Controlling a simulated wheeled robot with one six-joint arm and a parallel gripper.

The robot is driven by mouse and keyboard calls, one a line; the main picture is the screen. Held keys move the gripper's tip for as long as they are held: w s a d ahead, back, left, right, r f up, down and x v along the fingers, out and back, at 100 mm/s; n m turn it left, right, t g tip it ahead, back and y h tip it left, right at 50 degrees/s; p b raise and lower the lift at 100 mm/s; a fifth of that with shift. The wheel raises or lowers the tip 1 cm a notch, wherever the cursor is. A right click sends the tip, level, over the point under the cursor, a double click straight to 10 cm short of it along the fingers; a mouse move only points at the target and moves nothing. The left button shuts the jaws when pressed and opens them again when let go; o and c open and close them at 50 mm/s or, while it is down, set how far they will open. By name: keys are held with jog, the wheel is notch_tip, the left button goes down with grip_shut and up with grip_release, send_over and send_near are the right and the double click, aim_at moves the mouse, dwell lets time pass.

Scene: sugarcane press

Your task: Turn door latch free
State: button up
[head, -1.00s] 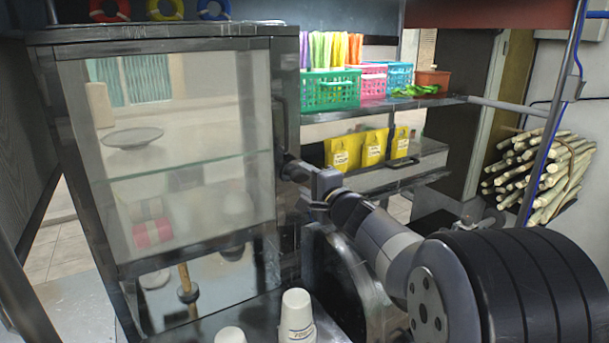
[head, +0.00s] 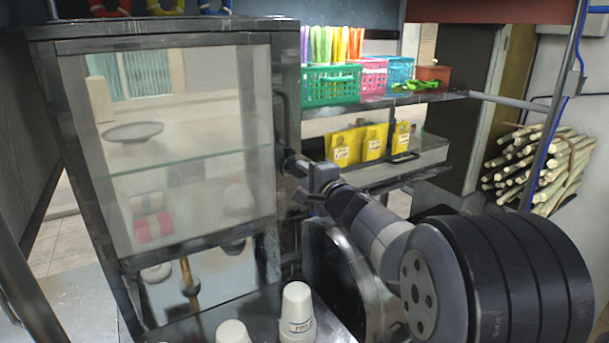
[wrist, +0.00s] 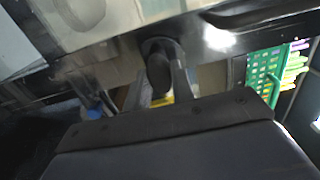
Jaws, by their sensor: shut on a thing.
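The glass-fronted metal cabinet door (head: 190,195) fills the left half of the head view and looks closed. Its dark latch (wrist: 160,72) sits on the door frame near the right edge, and shows in the wrist view as a rounded dark knob on a round base. My gripper (head: 297,168) reaches the latch from the right in the head view. In the wrist view my gripper (wrist: 163,88) has its fingers on either side of the latch, shut on it. In the head view my gripper hides most of the latch.
White cups (head: 297,312) stand below the door on the metal counter. A shelf to the right holds a green basket (head: 331,85) and yellow bags (head: 372,143). A dark handle (wrist: 245,15) is beside the latch. Sugarcane stalks (head: 540,165) are stacked at the far right.

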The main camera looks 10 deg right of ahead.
jog(key=shift+m+b, duration=0.3)
jog(key=shift+f+m+b, duration=0.15)
jog(key=shift+m+b, duration=0.8)
jog(key=shift+m, duration=0.25)
jog(key=m+b, duration=0.1)
jog(key=m, duration=0.4)
jog(key=shift+m+b, duration=0.3)
jog(key=shift+b, duration=0.1)
jog(key=m, duration=0.9)
jog(key=shift+r+p, duration=0.2)
jog(key=shift+p, duration=0.1)
jog(key=shift+m, duration=0.3)
jog(key=o, duration=1)
jog(key=shift+s, duration=0.15)
